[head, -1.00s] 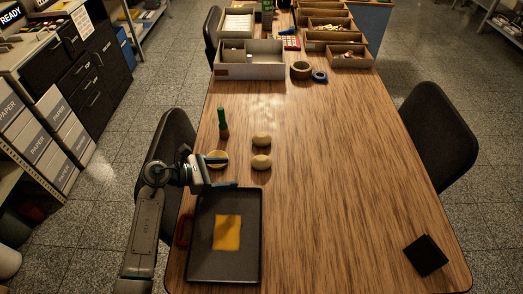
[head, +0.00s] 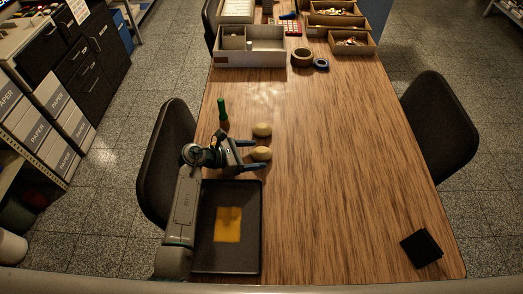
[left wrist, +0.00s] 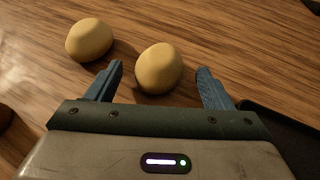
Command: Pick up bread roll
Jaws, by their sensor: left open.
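Two pale tan bread rolls lie on the wooden table, a farther roll (head: 262,130) and a nearer roll (head: 262,153). My left gripper (head: 255,154) is open, its fingers pointing right at the nearer roll. In the left wrist view the nearer roll (left wrist: 158,68) sits between the blue fingertips (left wrist: 160,72), with a gap on each side. The farther roll (left wrist: 89,40) lies outside the left finger. A dark tray (head: 252,225) with a flat yellow piece (head: 228,225) lies in front of the gripper. My right gripper is out of view.
A green-topped bottle (head: 223,113) stands behind the gripper. A grey divided box (head: 252,60), a brown tape roll (head: 301,58) and a blue tape roll (head: 321,65) are at the back. A black square item (head: 421,249) lies at front right. The table's middle is clear.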

